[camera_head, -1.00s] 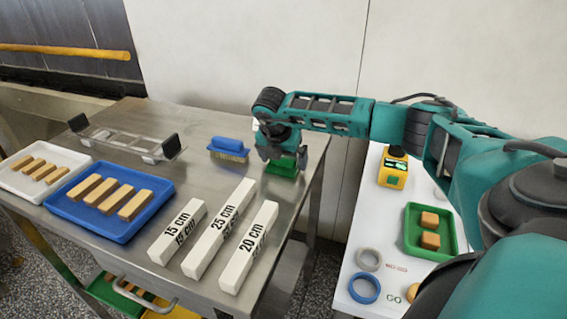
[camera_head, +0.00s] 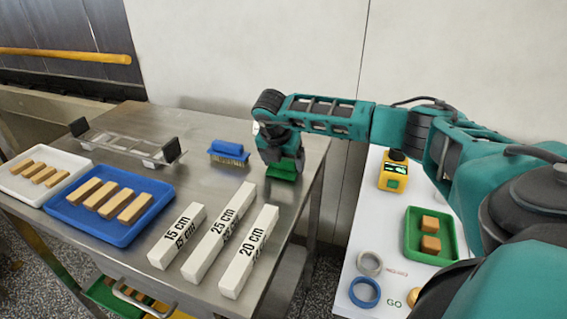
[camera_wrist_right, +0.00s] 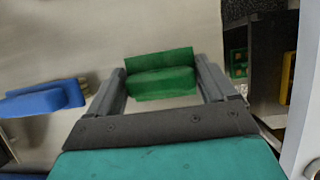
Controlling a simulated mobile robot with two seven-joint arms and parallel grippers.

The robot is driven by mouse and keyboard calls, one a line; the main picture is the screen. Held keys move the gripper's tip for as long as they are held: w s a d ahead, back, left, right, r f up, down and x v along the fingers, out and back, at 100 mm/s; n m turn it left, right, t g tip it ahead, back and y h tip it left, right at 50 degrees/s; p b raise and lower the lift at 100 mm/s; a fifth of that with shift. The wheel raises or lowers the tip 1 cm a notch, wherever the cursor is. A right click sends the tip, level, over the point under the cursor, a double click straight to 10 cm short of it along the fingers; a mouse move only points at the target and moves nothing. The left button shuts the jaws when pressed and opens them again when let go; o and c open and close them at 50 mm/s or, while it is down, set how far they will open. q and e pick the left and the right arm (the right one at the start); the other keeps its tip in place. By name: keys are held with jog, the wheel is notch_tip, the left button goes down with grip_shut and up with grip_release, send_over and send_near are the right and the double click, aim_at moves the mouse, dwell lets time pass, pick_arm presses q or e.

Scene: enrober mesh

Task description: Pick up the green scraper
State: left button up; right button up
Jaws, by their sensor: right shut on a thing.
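The green scraper (camera_head: 283,170) is at the far right part of the steel table, under my right gripper (camera_head: 281,156). In the right wrist view the green scraper (camera_wrist_right: 161,78) lies between the two fingers of my right gripper (camera_wrist_right: 162,82). The right gripper is shut on it. The head view does not show clearly whether the scraper touches the table, and the gripper hides part of it. My left gripper is not in view.
A blue brush (camera_head: 229,152) stands left of the scraper. White blocks marked 15 cm (camera_head: 176,236), 25 cm (camera_head: 217,232) and 20 cm (camera_head: 248,252) lie in front. A blue tray (camera_head: 118,236) holds bars. A white side table (camera_head: 396,292) stands right.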

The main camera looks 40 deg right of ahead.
notch_tip(320, 180, up, 20)
dwell(0.4)
jog(key=shift+f, duration=0.1)
jog(key=o, duration=0.5)
jog(key=c, duration=0.4)
